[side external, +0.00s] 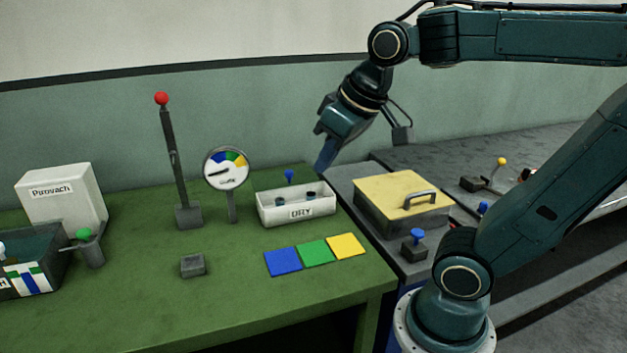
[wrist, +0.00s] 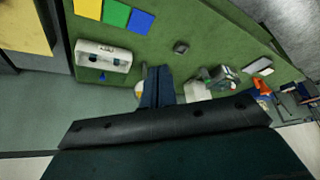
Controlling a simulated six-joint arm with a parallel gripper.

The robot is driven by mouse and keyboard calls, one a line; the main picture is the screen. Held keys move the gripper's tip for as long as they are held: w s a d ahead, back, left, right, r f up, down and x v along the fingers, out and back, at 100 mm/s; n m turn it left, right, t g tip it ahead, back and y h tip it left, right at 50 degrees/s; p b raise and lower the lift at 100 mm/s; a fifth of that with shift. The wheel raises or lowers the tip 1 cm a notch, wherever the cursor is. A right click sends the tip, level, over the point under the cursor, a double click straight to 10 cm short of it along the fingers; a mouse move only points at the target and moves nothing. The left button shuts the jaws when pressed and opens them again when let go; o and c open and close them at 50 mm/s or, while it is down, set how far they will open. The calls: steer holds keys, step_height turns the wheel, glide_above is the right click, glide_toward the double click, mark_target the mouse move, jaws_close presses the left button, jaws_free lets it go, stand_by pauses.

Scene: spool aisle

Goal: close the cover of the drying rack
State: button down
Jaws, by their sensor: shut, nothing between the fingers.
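A white open-topped tray labelled "DRY" (side external: 299,213) stands on the green table with small dark round items inside; it also shows in the wrist view (wrist: 103,59). No lid shows over it. To its right, a grey box carries a flat yellow cover with a handle (side external: 395,190), which lies down on the box; part of the yellow shows in the wrist view (wrist: 25,32). I cannot tell from a label whether this box is the drying rack. My gripper (side external: 324,166) is shut and empty, above and behind the space between tray and box; its fingers show in the wrist view (wrist: 157,74).
A red-topped lever (side external: 175,160) and a dial gauge (side external: 227,169) stand left of the tray. Blue, green and yellow tiles (side external: 315,253) lie flat in front. A blue-knobbed block (side external: 415,247) stands before the grey box. The green table's front is mostly clear.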

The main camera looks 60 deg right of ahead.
steer(key=w+d+r+m, duration=0.25)
steer(key=w+d, duration=0.45)
steer(key=w, duration=0.5)
steer(key=m+g+h, duration=0.2)
steer(key=m+g, duration=0.1)
steer(key=m, duration=0.2)
glide_above(286, 172)
steer(key=w+d, duration=0.2)
steer(key=d, duration=0.2)
step_height(286, 172, down, 16)
steer(key=shift+s+a, duration=0.25)
steer(key=x, duration=1)
steer(key=shift+w, duration=0.1)
steer(key=shift+s+a+r, duration=0.1)
steer(key=shift+s+a, duration=1.25)
steer(key=shift+a, duration=0.05)
steer(key=shift+s+a, duration=0.1)
steer(key=shift+s, duration=0.05)
